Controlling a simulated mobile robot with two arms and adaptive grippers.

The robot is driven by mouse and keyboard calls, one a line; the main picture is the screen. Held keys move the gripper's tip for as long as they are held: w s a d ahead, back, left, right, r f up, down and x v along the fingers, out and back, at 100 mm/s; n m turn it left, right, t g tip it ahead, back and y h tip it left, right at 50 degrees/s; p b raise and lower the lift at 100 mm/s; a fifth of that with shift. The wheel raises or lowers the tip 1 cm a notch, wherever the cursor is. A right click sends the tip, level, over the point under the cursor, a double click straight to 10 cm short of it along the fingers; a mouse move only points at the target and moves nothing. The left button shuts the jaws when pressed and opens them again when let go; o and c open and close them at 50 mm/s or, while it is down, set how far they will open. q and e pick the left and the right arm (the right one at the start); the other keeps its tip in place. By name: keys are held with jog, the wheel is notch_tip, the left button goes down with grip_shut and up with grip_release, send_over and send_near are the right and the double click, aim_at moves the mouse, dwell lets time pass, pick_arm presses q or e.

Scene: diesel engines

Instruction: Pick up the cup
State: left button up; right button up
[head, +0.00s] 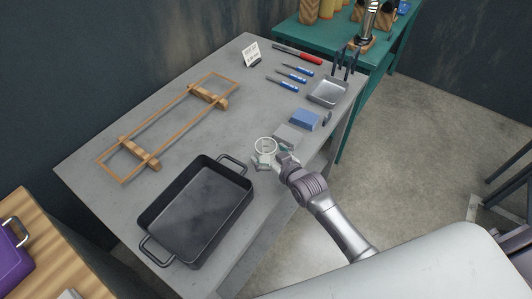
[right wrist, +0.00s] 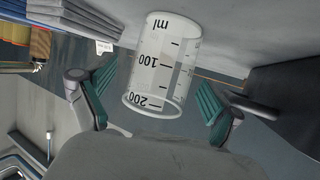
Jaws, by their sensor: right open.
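The cup (head: 265,147) is a clear measuring cup with a white rim, standing on the grey table (head: 100,165) in the head view. In the right wrist view the cup (right wrist: 160,62) shows black ml markings and appears upside down. My right gripper (head: 270,160) reaches in from the lower right and is right at the cup. In the right wrist view the right gripper (right wrist: 155,100) is open, with one green-padded finger on each side of the cup and gaps visible. My left gripper is not in view.
A black roasting pan (head: 196,208) stands just left of the cup. A grey block (head: 289,135) and a blue block (head: 304,120) lie close behind it. A wooden frame (head: 165,125), several blue-handled tools (head: 290,76) and a metal tray (head: 327,92) lie farther off.

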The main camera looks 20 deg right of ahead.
jog(key=shift+x, duration=1.05)
jog(key=shift+s, duration=0.1)
jog(key=c, duration=1.2)
jog(key=shift+c, duration=0.2)
